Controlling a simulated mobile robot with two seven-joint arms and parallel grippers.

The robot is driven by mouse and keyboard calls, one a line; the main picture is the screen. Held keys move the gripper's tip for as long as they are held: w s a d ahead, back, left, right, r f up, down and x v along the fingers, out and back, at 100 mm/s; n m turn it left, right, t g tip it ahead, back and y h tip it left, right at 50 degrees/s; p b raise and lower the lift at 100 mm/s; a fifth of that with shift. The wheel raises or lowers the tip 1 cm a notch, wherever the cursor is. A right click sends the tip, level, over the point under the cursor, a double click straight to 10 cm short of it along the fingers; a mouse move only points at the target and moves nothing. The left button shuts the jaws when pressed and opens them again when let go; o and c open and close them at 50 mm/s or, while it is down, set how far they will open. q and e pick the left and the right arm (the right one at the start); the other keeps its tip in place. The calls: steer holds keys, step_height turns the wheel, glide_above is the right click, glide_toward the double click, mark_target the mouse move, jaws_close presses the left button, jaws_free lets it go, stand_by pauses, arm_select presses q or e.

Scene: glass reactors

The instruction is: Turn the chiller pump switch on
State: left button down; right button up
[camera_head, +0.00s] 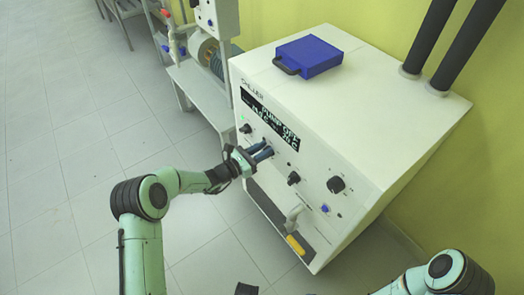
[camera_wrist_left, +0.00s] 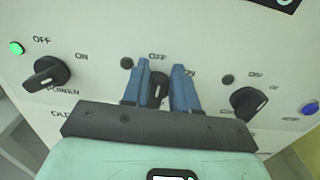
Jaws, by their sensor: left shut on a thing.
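The white chiller (camera_head: 330,130) stands against the wall, its control panel facing my left arm. Its display (camera_head: 270,122) appears to read PUMP OFF on the upper line. My left gripper (camera_head: 262,151) is at the panel just below the display. In the left wrist view, its two blue fingers (camera_wrist_left: 170,88) are on either side of the middle black knob (camera_wrist_left: 157,90), shut on it. The knob points roughly upward, nearer its OFF mark; its lower part and name label are hidden by the gripper.
The power knob (camera_wrist_left: 47,73) with a lit green lamp (camera_wrist_left: 16,48) is left of the held knob. Another black knob (camera_wrist_left: 249,103) and a blue button (camera_wrist_left: 310,108) are to its right. A blue case (camera_head: 308,57) lies on the chiller. The floor at left is clear.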

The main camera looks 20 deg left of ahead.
arm_select(q)
steer(key=shift+s+f, duration=0.2)
steer(key=shift+f, duration=0.35)
arm_select(e)
steer(key=shift+w+f, duration=0.15)
arm_select(q)
steer(key=m+b, duration=0.1)
steer(key=m, duration=0.3)
steer(key=m+b, duration=0.2)
steer(key=m, duration=0.2)
steer(key=s+d+f+m+b, duration=0.1)
steer(key=m, duration=0.3)
steer(key=shift+s+f+b, duration=0.1)
steer(key=shift+b, duration=0.25)
arm_select(e)
steer(key=w+d+f+h, duration=0.1)
steer(key=w+d+f, duration=0.1)
steer(key=f, duration=0.3)
steer(key=shift+w+d+f+m+t, duration=0.2)
steer(key=shift+d+f+m+t, duration=0.15)
steer(key=shift+d, duration=0.25)
arm_select(q)
steer(key=c, duration=1.1)
jaws_free()
steer(key=shift+o, duration=0.2)
steer(key=shift+w+d, duration=0.1)
steer(key=shift+w, duration=0.1)
arm_select(e)
steer(key=shift+w+a, duration=0.1)
